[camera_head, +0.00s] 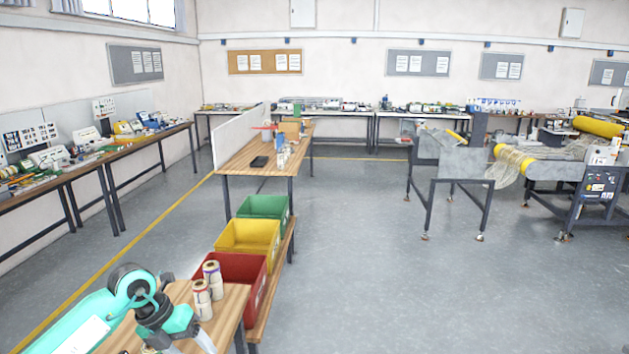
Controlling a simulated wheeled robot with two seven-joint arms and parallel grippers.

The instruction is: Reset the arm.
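A teal and black jointed arm-like part (150,300) shows at the bottom left, over the near wooden table. It has a round dark joint at its top, and a grey lower end is cut off by the bottom edge. I cannot tell for sure whether it is a link of my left arm. No gripper fingertips can be made out on it. My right arm and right gripper are not in the picture.
Two rolls (202,300) stand on the near wooden table (228,307). Red (262,275), yellow (266,245) and green (267,206) bins line up behind it. A mesh machine (560,169) stands at the right. The grey floor (400,290) in the middle is clear.

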